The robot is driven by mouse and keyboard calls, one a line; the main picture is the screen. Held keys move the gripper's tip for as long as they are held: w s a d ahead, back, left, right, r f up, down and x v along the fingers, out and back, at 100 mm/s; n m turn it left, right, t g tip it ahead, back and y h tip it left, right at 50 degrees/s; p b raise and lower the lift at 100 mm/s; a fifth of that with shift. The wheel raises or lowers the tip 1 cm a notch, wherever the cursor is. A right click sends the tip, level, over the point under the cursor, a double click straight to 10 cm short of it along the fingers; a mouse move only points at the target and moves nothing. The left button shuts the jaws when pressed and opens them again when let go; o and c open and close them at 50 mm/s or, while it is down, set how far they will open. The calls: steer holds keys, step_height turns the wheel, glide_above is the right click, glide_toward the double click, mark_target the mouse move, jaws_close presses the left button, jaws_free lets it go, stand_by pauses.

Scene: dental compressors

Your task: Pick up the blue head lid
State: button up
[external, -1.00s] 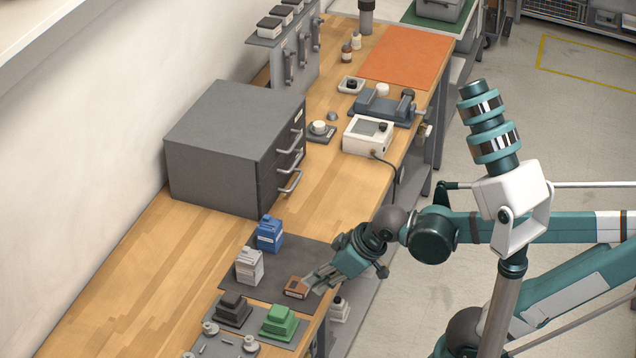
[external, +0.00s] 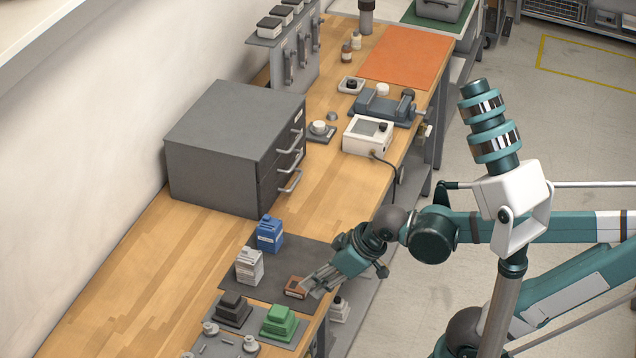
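The blue head lid (external: 268,233), a blue block-shaped piece with a pale label, stands upright at the back of the dark grey mat (external: 297,258) on the workbench. My gripper (external: 311,288) is low over the mat's front right edge, right of and nearer the camera than the blue lid, clearly apart from it. Its fingers look spread, with nothing visible held between them. Their tips are close beside a small reddish-brown block (external: 295,286); I cannot tell whether they touch it.
A white block (external: 249,266) stands just in front of the blue lid. Dark (external: 232,308) and green (external: 279,322) stepped blocks sit on a tray nearer the camera. A grey drawer cabinet (external: 225,150) rises behind the mat. Bare wood lies left of the mat.

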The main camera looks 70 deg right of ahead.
steer(key=o, duration=1.1)
steer(key=shift+r, duration=0.1)
steer(key=w+d+r+n+g+h+p, duration=0.1)
steer(key=w+d+r+n+g+p, duration=0.1)
steer(key=w+d+r+n+p, duration=0.35)
steer(key=w+d+r+n+g+p, duration=0.2)
steer(key=w+d+n+p, duration=0.2)
steer(key=w+p, duration=0.35)
steer(key=n+g+p, duration=0.3)
steer(key=n+p, duration=0.6)
steer(key=p, duration=0.2)
glide_above(268, 225)
steer(key=shift+m, duration=0.25)
steer(key=shift+s+a+f, duration=0.1)
steer(key=shift+f, duration=1.15)
steer(key=shift+a+f, duration=0.1)
steer(key=shift+f, duration=1.15)
steer(key=shift+d+f, duration=0.2)
steer(key=shift+f, duration=1.1)
